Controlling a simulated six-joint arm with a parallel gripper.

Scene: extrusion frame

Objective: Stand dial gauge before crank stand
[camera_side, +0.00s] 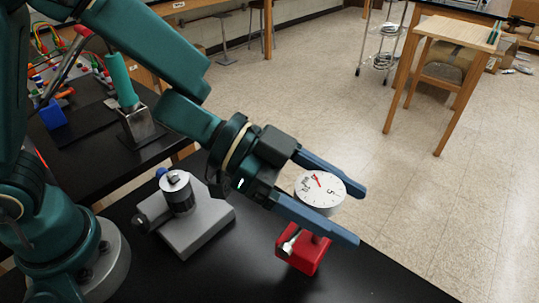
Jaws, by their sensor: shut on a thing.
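The dial gauge (319,187), a short round body with a white face, red needle and dark marks, sits between the two blue fingers of my gripper (358,214). My gripper is shut on it and holds it above the black table's right part, its face turned upward. What I take for the crank stand (200,229) is a grey block with a metal cylinder on top and a dark knob at its left. It stands on the table, left of and below my gripper. The gauge's underside is hidden.
A small red block (303,251) with a silvery piece stands on the black table (370,278) below my fingers. A green-handled tool in a metal holder (136,126) stands on another bench at the left. Table room is free at the front right.

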